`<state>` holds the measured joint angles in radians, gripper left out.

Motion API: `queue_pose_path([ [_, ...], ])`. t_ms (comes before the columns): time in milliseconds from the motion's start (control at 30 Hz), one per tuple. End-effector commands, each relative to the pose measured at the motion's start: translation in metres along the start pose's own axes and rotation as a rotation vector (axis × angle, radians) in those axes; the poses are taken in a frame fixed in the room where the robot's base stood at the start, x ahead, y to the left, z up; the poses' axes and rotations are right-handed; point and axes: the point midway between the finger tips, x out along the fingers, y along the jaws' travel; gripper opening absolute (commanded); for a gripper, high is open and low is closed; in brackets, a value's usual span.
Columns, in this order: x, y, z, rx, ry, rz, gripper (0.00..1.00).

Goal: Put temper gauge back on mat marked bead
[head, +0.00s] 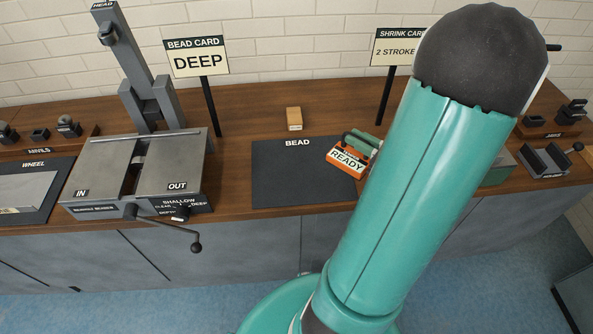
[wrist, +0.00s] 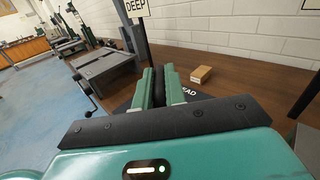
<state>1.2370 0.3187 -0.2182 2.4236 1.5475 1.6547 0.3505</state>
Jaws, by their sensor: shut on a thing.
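The dark mat marked BEAD (head: 297,178) lies on the wooden bench in the head view. An orange block labelled READY (head: 345,161) with a dark handle, which I take as the temper gauge, is at the mat's right edge. I cannot tell if it touches the mat or hangs above it. My gripper (head: 364,143) is at its handle, partly hidden by my arm. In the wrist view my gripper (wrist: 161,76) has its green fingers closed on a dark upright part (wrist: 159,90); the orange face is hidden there.
A grey beading machine (head: 140,170) with a crank stands left of the mat. A small tan block (head: 294,118) sits behind the mat. Two sign posts, BEAD CARD (head: 196,57) and SHRINK CARD (head: 396,48), stand at the back. The mat's left and middle are clear.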

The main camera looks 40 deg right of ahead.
Motion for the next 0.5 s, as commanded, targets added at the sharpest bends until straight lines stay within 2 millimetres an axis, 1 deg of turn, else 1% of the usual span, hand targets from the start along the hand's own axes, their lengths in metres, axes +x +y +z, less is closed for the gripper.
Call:
queue_pose_path([
  [100,0.0,-0.001,-0.001,0.001,0.0,-0.001,0.0],
  [200,0.008,-0.001,-0.005,0.001,-0.001,0.001,0.0],
  [267,0.019,0.0,-0.011,0.003,-0.001,0.003,0.0],
  [500,0.071,0.003,-0.035,0.004,-0.001,0.003,0.0],
])
